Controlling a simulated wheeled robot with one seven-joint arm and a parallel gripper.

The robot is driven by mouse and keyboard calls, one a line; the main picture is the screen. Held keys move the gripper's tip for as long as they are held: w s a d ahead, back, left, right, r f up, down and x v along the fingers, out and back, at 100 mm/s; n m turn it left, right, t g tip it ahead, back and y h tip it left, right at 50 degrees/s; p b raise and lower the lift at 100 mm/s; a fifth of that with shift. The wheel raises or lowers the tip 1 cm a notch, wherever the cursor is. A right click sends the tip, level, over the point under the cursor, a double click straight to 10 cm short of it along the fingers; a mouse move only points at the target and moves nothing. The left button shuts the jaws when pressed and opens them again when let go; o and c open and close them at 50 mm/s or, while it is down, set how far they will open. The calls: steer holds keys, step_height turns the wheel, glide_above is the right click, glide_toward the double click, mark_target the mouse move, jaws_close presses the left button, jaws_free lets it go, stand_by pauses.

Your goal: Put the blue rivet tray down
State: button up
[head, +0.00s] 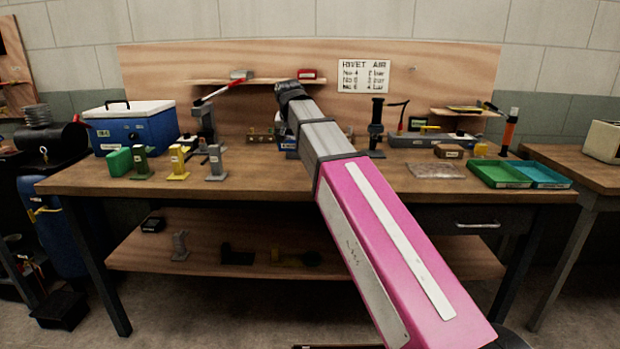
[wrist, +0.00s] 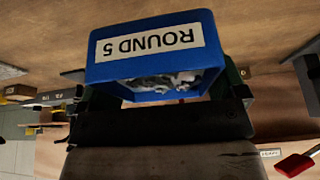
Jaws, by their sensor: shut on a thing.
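The blue rivet tray (wrist: 205,45) fills the upper middle of the wrist view. Its white label reads ROUND 5 and appears upside down. Several small grey metal pieces (wrist: 165,80) show inside it. My gripper (wrist: 168,92) is shut on the tray, with the dark gripper body just below it in the picture. In the head view my arm reaches over the workbench (head: 110,182) and hides my gripper. A small blue patch shows left of the arm there; I cannot tell if it is the tray. Whether the tray touches the bench is unclear.
A blue cooler (head: 128,135) and several small stands occupy the bench's left. Green (head: 497,174) and teal (head: 540,176) trays lie at the right front, near a clear bag (head: 436,171). A red box (head: 307,74) sits on the back shelf. The left-front bench strip is bare.

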steer(key=a, duration=0.6)
steer(key=shift+n, duration=0.3)
steer(key=d+f, duration=0.2)
steer(key=d, duration=0.1)
steer(key=d+f, duration=0.2)
steer(key=d, duration=0.2)
steer(key=d+f, duration=0.2)
steer(key=d, duration=0.2)
steer(key=shift+d+f, duration=0.1)
steer(key=shift+f, duration=2)
steer(key=o, duration=0.6)
steer(key=shift+f, duration=0.15)
steer(key=shift+o, duration=0.7)
steer(key=v, duration=1.2)
steer(key=shift+d, duration=0.2)
